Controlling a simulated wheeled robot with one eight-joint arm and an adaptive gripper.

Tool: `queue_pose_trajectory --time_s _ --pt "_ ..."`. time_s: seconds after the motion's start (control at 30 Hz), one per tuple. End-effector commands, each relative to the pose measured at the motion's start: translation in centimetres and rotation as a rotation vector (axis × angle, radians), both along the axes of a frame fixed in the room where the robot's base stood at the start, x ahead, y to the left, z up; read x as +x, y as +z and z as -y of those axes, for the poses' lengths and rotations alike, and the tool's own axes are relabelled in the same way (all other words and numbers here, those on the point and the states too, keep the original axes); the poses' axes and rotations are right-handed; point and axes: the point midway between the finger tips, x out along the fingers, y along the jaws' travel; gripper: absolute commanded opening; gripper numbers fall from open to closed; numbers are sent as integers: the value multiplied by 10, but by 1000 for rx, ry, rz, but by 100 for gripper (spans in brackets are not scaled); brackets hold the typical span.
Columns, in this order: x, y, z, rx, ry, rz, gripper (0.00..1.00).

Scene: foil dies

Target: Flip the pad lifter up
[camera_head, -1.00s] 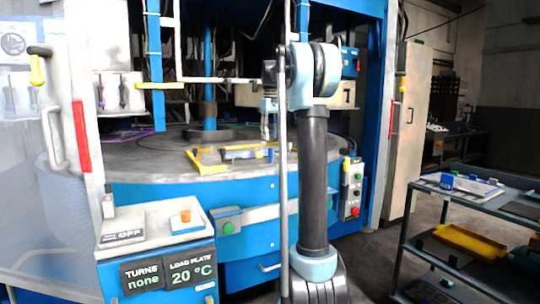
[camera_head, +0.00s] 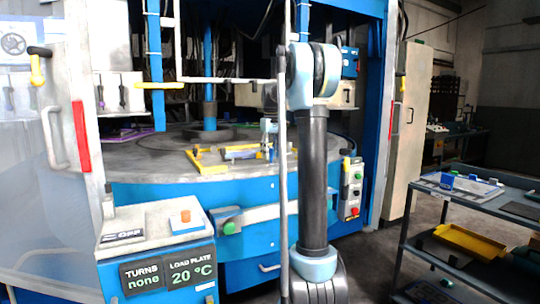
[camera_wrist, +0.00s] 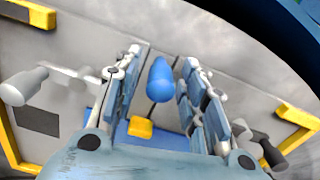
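In the wrist view a rounded blue knob (camera_wrist: 160,78) stands between the two fingers of my gripper (camera_wrist: 163,58). Gaps show on both sides, so the gripper is open around or above it; its height relative to the knob is unclear. A thin dark rod runs by the knob, and a yellow block (camera_wrist: 140,127) lies nearer my palm. I cannot tell for sure which part is the pad lifter. In the head view my gripper (camera_head: 268,130) is down at the yellow-edged fixture (camera_head: 208,165) on the round table, partly hidden by my arm.
The round grey table (camera_head: 150,158) sits inside a blue machine frame. In the wrist view a grey-white cylinder handle (camera_wrist: 22,87) lies left of the fingers and a dark handle (camera_wrist: 262,145) right. A cart with a yellow tray (camera_head: 468,243) stands at the right.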

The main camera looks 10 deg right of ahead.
Motion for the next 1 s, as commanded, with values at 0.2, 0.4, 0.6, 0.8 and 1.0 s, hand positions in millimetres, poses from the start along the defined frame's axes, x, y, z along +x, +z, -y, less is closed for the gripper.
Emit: queue_pose_trajectory --time_s 0.2,0.4,0.6,0.8,1.0 --pt "0 0 0 0 0 0 0" --pt "-2 0 1 5 0 15 0" --pt "-7 0 3 33 -1 103 0" --pt "-12 0 4 61 -1 187 0" --pt "-13 0 4 69 -1 215 0"
